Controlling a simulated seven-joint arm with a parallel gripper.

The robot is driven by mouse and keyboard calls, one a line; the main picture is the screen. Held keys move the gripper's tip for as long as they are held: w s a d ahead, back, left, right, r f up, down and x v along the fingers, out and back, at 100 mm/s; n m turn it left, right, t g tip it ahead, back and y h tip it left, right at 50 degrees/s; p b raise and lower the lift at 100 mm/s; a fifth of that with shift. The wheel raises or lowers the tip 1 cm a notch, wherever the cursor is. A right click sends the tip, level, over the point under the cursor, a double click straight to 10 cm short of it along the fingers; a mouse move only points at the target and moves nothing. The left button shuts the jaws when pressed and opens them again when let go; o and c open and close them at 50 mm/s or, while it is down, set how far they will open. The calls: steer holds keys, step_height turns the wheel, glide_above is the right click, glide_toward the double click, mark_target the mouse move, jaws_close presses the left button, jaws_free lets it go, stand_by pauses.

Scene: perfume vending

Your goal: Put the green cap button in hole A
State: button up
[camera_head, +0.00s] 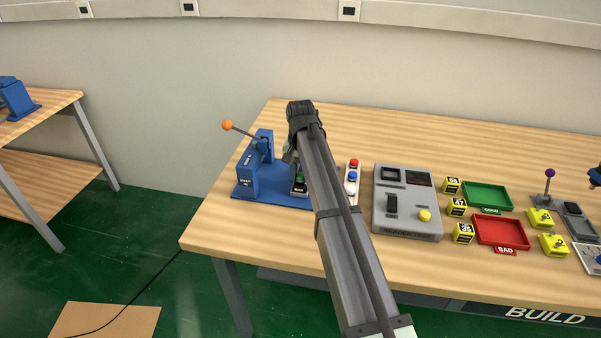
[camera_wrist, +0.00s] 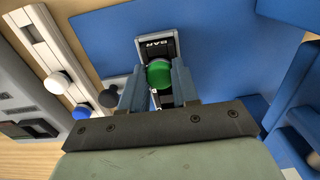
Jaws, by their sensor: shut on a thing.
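The green cap button (camera_wrist: 159,74) sits between the two fingers of my gripper (camera_wrist: 158,84) in the wrist view, and the gripper is shut on it. It is over a dark and grey block (camera_wrist: 155,46) with white lettering, on the blue base plate (camera_wrist: 218,60). I cannot tell whether the cap touches the block. In the head view the green cap (camera_head: 301,177) shows just left of my arm, above the blue plate (camera_head: 268,191). My arm hides part of the plate and the fingers there. I cannot make out a hole marked A.
A blue lever press (camera_head: 249,172) with an orange knob stands left of the cap. A white strip (camera_head: 352,200) with red, blue and white buttons lies just right of my arm. A grey console (camera_head: 406,225), green tray (camera_head: 487,184) and red tray (camera_head: 475,222) are farther right.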

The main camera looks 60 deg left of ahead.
steer(key=shift+f, duration=0.3)
stand_by(0.5)
steer(key=o, duration=1.5)
steer(key=shift+r, duration=0.1)
steer(key=shift+r, duration=3.4)
